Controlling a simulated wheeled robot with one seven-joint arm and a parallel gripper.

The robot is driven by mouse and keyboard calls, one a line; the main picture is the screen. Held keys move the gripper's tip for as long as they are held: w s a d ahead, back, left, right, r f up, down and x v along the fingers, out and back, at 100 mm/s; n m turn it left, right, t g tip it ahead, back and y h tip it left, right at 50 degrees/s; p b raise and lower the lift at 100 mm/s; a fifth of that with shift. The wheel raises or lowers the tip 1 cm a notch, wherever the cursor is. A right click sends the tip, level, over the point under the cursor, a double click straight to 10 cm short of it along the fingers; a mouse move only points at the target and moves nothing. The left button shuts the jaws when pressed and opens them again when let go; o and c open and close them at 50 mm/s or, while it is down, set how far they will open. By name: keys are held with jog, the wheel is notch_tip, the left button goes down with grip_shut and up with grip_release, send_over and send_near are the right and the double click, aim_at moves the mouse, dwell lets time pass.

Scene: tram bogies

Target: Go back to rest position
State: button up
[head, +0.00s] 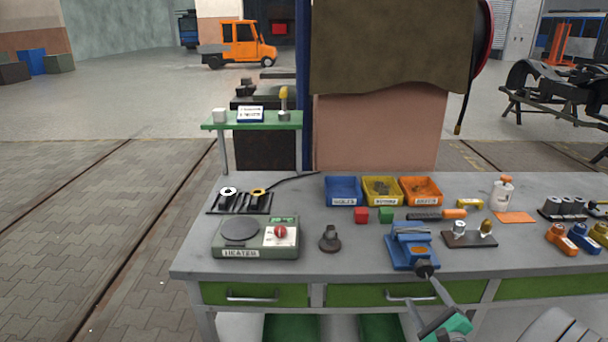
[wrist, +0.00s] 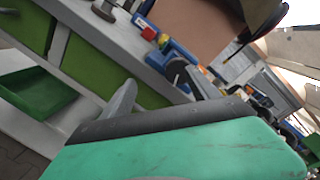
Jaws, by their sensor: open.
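My gripper (head: 420,289) shows at the bottom right of the head view, with a teal body and two grey fingers spread apart. Nothing shows between them. It is in front of the bench's front edge, just below the blue vise (head: 412,247). One fingertip overlaps the vise's dark front end in the picture; I cannot tell whether they touch. In the wrist view the teal body fills the lower part, and the fingers of my gripper (wrist: 160,79) point toward the bench front.
Paved floor (head: 90,230) at the left is clear.

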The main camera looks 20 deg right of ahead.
jog(key=s+a+f+n+g+y, duration=0.4)
jog(key=a+f+n, duration=0.1)
jog(key=a+f, duration=0.25)
jog(key=s+a+f+n+g+y, duration=0.35)
jog(key=a+f+n, duration=0.25)
jog(key=f, duration=0.3)
jog(key=s+a+n+g, duration=0.2)
jog(key=s+n+g, duration=0.15)
jog(key=s, duration=0.35)
jog(key=s+a+n+g, duration=0.1)
jog(key=s+n+g, duration=0.1)
jog(key=s+g, duration=0.45)
jog(key=w+r+n+h, duration=0.3)
jog(key=r+n+h, duration=0.1)
jog(key=r, duration=0.8)
jog(key=w+a+r+n+t, duration=0.1)
jog(key=w+a+r+n, duration=0.3)
jog(key=a, duration=0.3)
jog(key=w+a+r+n+t, duration=0.2)
jog(key=w+a+r+n, duration=0.1)
jog(key=w+a+r, duration=0.2)
jog(key=shift+w+a+r+n, duration=0.15)
jog(key=shift+a+r+n, duration=0.3)
jog(key=shift+a, duration=0.65)
jog(key=shift+t+h, duration=0.25)
